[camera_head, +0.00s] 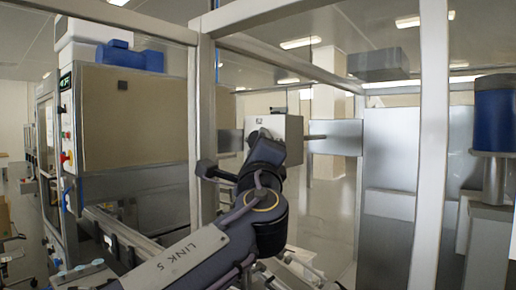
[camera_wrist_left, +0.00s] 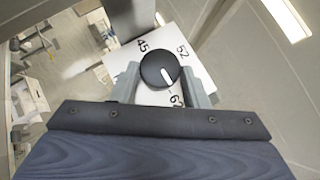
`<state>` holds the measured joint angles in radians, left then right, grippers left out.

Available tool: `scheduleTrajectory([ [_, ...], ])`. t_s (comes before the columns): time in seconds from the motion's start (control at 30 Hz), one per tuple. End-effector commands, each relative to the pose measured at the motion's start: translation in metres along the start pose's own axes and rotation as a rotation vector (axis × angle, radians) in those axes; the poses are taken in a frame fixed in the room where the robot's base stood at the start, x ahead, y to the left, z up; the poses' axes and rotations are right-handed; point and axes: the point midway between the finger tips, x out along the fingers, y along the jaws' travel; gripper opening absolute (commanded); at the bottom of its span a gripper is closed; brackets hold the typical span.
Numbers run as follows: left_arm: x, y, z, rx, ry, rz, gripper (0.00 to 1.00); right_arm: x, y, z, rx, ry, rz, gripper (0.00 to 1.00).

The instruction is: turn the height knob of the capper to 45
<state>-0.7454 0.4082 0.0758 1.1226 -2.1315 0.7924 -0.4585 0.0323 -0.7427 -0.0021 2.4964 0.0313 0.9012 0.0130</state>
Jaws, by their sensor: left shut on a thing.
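The height knob (camera_wrist_left: 158,68) is round and black with a white pointer line, mounted on a white dial plate (camera_wrist_left: 190,72). The plate carries the marks 45, 52 and a third, partly hidden number starting with 6. In the left wrist view the pointer line aims down and slightly right, toward that third number. My left gripper (camera_wrist_left: 161,78) has one finger on each side of the knob and is shut on it. My right gripper is not in view.
A frame post (camera_head: 202,130) stands just left of my arm, and another post (camera_head: 432,140) stands to the right. A large machine cabinet (camera_head: 130,115) is at the left.

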Motion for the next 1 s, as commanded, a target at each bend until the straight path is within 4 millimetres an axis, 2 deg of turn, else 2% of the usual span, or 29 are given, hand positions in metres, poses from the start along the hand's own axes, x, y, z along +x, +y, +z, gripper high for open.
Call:
scheduleTrajectory([
  [0.27,0.001,-0.005,0.001,-0.063,0.001,0.063,0.18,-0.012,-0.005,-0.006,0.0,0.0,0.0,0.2],
  [0.7,0.003,-0.013,0.003,-0.287,0.0,0.289,0.18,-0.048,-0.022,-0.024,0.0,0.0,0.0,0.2],
  [1.0,0.003,-0.013,0.003,-0.398,0.001,0.4,0.18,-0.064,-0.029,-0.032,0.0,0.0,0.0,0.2],
])
